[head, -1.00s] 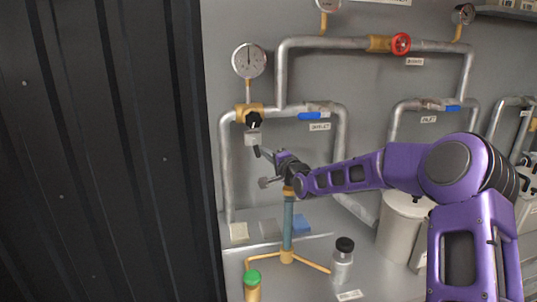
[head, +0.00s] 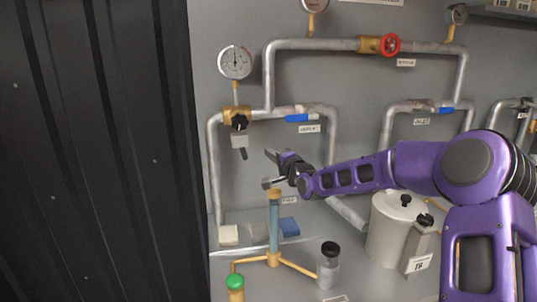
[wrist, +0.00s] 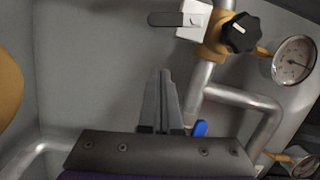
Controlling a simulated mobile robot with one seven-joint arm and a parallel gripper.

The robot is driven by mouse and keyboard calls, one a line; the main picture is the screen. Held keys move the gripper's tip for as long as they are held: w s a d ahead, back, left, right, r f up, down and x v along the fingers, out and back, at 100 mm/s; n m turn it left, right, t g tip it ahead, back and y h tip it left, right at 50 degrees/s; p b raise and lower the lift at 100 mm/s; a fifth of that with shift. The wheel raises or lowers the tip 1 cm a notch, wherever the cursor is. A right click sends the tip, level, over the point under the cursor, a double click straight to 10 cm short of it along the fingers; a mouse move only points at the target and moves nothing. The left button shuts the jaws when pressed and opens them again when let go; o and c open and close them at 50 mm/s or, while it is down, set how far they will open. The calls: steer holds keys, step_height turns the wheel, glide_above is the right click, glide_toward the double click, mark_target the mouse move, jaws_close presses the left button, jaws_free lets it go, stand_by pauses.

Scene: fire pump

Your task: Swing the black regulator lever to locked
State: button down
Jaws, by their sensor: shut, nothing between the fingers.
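The black regulator lever (head: 244,154) hangs nearly straight down from a pale grey block (head: 239,140) under the brass regulator (head: 232,114). A black star-shaped knob (head: 239,122) sits just above the block. In the wrist view the lever (wrist: 163,19) sticks out left from the block (wrist: 193,20), beside the knob (wrist: 240,33). My gripper (head: 268,153) is to the right of the lever with a clear gap, and touches nothing. In the wrist view its fingers (wrist: 161,75) are together and empty, pointing at the bare wall below the lever.
A pressure gauge (head: 235,62) stands above the regulator. Grey pipes frame the wall, with a blue-handled valve (head: 300,118) right of the regulator and a red handwheel (head: 390,45) higher up. A blue-and-brass column (head: 274,225) stands below my gripper. A silver pot (head: 395,230) is on the right.

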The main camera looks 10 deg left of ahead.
steer(key=v, duration=0.8)
steer(key=shift+a+r, duration=0.2)
